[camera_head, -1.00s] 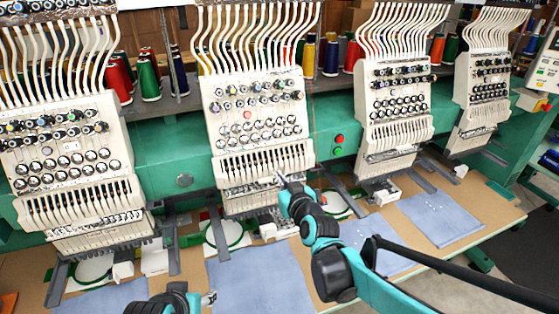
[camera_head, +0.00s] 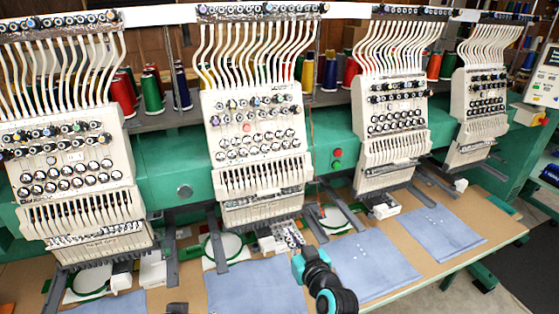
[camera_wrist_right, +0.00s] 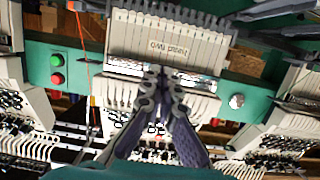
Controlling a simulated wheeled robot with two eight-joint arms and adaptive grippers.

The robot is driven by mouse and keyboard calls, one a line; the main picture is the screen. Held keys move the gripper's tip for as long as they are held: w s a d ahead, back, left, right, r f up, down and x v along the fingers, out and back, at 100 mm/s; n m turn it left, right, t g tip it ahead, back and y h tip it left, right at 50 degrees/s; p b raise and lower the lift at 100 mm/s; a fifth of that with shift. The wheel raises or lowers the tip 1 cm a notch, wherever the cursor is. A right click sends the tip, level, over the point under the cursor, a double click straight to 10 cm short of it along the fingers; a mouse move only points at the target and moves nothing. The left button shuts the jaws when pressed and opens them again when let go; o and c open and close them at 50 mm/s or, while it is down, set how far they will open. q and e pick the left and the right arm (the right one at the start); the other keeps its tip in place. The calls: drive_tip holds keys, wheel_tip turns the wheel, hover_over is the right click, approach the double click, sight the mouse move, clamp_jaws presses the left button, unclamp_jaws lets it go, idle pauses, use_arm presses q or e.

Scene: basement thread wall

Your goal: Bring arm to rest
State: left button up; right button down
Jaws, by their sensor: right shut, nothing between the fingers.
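My right arm (camera_head: 325,285) comes in from the bottom of the head view, right of the middle. Its gripper (camera_head: 288,236) is at the front edge of the machine bed, below the second embroidery head (camera_head: 250,140). In the right wrist view the two dark fingers (camera_wrist_right: 163,74) meet at their tips, shut and empty. Behind them is a cream embroidery head with its needle case; I cannot tell whether they touch it. My left gripper is not in view.
A row of cream embroidery heads stands on a green beam (camera_head: 170,175). Round hoops (camera_head: 222,248) and blue cloth pieces (camera_head: 372,262) lie on the tan table (camera_head: 478,203). Thread cones (camera_head: 152,92) stand behind. A control panel (camera_head: 543,85) is at the far right.

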use_arm(q)
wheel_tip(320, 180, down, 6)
drive_tip(key=b, duration=0.6)
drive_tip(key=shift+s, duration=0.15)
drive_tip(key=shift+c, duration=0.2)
use_arm(e)
drive_tip(key=s+d+f+m+g+h, duration=0.1)
drive_tip(key=s+d+f, duration=0.4)
drive_tip(key=s, duration=0.5)
drive_tip(key=s+d+f+m+g+h, duration=0.2)
drive_tip(key=s+d+f+g, duration=0.3)
drive_tip(key=s+d, duration=0.3)
drive_tip(key=shift+s+f+m+g+h, duration=0.3)
drive_tip(key=shift+s+g+h, duration=0.5)
drive_tip(key=shift+s+h, duration=0.15)
